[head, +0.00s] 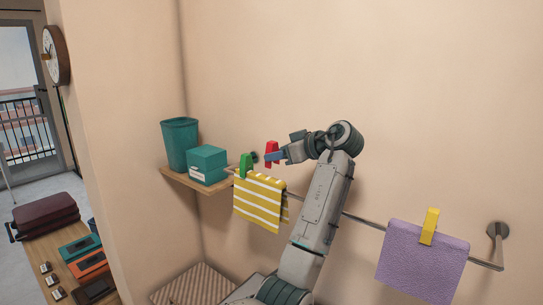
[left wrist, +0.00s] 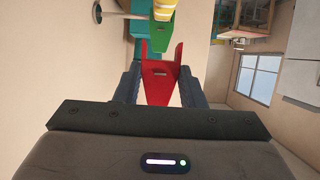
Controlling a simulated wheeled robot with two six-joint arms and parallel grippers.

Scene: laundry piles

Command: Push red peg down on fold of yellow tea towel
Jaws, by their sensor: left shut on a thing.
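The yellow tea towel (head: 258,207) with white stripes hangs folded over the wall rail. A green peg (head: 246,166) sits on its top fold toward the left end. My left gripper (head: 273,156) is shut on the red peg (head: 271,148) and holds it above the right part of the towel's fold, with a gap below it. In the left wrist view the red peg (left wrist: 160,80) is between my fingers, its forked end pointing away from me, with the green peg (left wrist: 160,37) beyond it. My right gripper is not in view.
The rail (head: 362,220) runs along the wall to a bracket at the right. A purple towel (head: 420,262) with a yellow peg (head: 430,226) hangs there. A wooden shelf (head: 190,183) left of the towel bears a teal bin (head: 180,145) and a teal box (head: 207,165).

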